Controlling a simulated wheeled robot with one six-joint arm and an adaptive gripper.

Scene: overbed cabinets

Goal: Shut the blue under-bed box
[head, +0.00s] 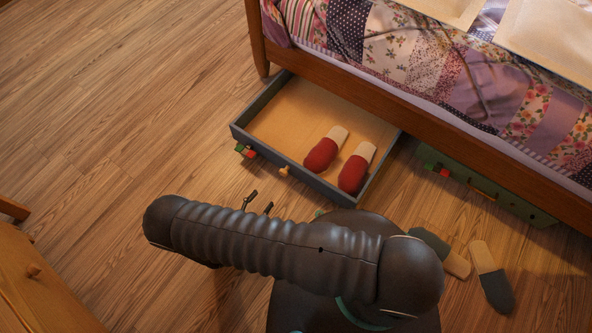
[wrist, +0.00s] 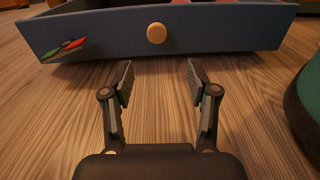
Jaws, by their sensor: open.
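The blue under-bed box (head: 325,184) is pulled out from under the bed, with its front panel towards me. Two red slippers (head: 322,153) with pale tips lie inside it. In the wrist view its blue front (wrist: 220,32) spans the top, with a round wooden knob (wrist: 156,33) near the middle and a small red, green and blue decoration at the left. My gripper (wrist: 158,80) is open and empty, low over the floor, apart from the front panel and below the knob in the picture. In the head view its fingertips (head: 258,202) show just in front of the box.
A green under-bed box (head: 480,187) sits under the bed to the right. Two grey slippers (head: 491,277) lie on the floor near my base. A wooden cabinet (head: 40,285) stands at the lower left. The floor left of the blue box is clear.

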